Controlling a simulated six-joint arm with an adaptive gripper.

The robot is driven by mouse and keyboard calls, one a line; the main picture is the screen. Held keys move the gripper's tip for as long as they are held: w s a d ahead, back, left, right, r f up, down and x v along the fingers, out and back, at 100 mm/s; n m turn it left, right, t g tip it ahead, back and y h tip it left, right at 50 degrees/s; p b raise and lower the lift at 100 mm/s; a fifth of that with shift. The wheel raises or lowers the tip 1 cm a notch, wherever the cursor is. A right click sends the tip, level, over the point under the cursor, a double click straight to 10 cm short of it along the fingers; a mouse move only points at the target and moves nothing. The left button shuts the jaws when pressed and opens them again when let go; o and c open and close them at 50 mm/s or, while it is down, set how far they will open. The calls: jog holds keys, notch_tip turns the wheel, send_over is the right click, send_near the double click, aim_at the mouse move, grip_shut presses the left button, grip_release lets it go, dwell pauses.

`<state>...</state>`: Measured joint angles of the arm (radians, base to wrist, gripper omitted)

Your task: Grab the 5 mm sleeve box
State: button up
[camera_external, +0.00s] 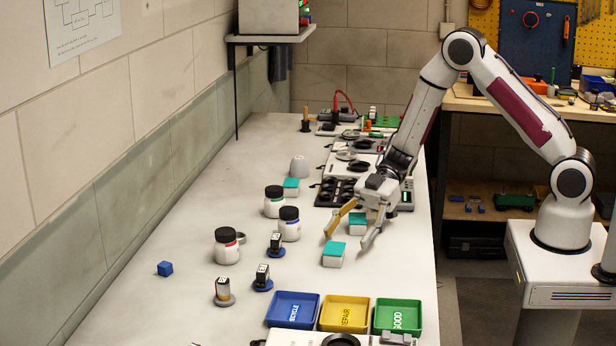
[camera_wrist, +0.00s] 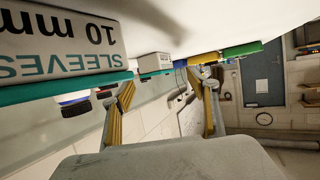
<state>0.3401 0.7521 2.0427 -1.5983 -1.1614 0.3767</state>
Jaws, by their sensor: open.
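Three white boxes with teal lids stand on the bench: a front box (camera_external: 333,260), a middle box (camera_external: 357,229) and a back box (camera_external: 291,193). No size can be read on them in the external view. My gripper (camera_external: 347,240) is open and low, its fingers spread around the middle box's area, with the front box just ahead of the tips. In the wrist view, which looks upside down, a large box marked "SLEEVES 10 mm" (camera_wrist: 60,45) is close at left. A smaller, farther box (camera_wrist: 154,63) shows between my open fingers (camera_wrist: 162,82); its label is too small to read.
White jars with black lids (camera_external: 227,247) and small parts on round bases (camera_external: 263,278) stand left of my gripper. Blue (camera_external: 293,296), yellow (camera_external: 329,328) and green (camera_external: 400,304) trays lie in front. Dark-slotted equipment (camera_external: 338,192) is behind.

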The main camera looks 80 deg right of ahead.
aim_at(335, 247)
jog(key=shift+w+a+f, duration=0.15)
jog(key=shift+w+a, duration=0.3)
jog(key=shift+a, duration=0.15)
jog(key=shift+w+a+f, duration=0.15)
jog(key=shift+w+a, duration=0.25)
jog(key=shift+a, duration=0.15)
jog(key=shift+w+a+f, duration=0.3)
jog(key=shift+a, duration=0.3)
jog(key=shift+c, duration=0.4)
jog(key=c, duration=1.4)
